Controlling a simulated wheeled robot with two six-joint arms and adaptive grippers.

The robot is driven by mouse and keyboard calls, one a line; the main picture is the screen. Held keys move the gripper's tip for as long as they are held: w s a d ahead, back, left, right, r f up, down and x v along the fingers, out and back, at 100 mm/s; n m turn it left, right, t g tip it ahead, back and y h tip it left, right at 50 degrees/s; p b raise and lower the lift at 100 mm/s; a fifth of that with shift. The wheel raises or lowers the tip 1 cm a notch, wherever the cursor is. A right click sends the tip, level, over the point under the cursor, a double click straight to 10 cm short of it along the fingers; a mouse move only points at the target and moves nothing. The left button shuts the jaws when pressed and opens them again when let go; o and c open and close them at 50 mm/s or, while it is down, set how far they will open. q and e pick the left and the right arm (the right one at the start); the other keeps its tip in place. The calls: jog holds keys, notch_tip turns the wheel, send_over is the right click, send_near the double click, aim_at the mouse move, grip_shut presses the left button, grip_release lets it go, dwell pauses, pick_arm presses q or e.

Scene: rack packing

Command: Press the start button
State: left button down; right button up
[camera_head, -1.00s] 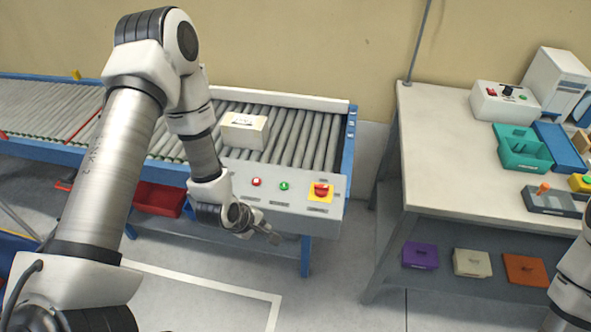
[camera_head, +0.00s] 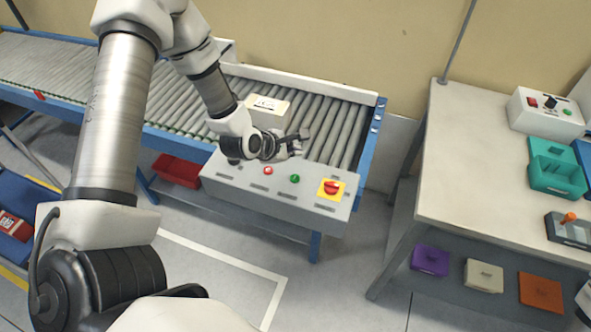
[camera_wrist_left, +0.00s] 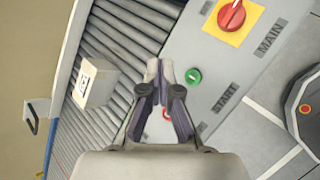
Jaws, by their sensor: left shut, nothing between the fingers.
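The start button is green (camera_head: 294,178) and sits on the grey control panel (camera_head: 245,185) at the end of the roller conveyor. In the left wrist view it is the green button (camera_wrist_left: 193,76) beside the START label. A red button (camera_head: 268,170) is to its left, and a red switch on a yellow plate (camera_head: 332,188) to its right. My left gripper (camera_head: 301,141) is shut and empty over the panel's back edge, apart from the green button. In the wrist view its fingertips (camera_wrist_left: 160,68) are just left of the green button. My right gripper is out of view.
A white box (camera_head: 268,110) stands on the rollers (camera_head: 320,130) just behind my left gripper. A workbench (camera_head: 470,160) stands to the right, with a teal bin (camera_head: 556,177) and a white control box (camera_head: 545,112) on it. A red bin (camera_head: 178,169) is below the conveyor.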

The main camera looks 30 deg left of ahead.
aim_at(294, 179)
pick_arm(q)
notch_tip(294, 179, down, 8)
jog(key=b, duration=0.5)
jog(key=shift+r, duration=0.2)
jog(key=shift+f+b, duration=0.4)
jog(key=shift+b, duration=0.25)
dwell(0.4)
jog(key=shift+f+b, duration=0.4)
jog(key=shift+b, duration=0.2)
jog(key=shift+f+b, duration=0.4)
jog(key=shift+b, duration=0.15)
dwell(0.3)
jog(key=shift+r, duration=0.1)
jog(key=shift+r+p, duration=0.45)
jog(key=shift+r, duration=0.3)
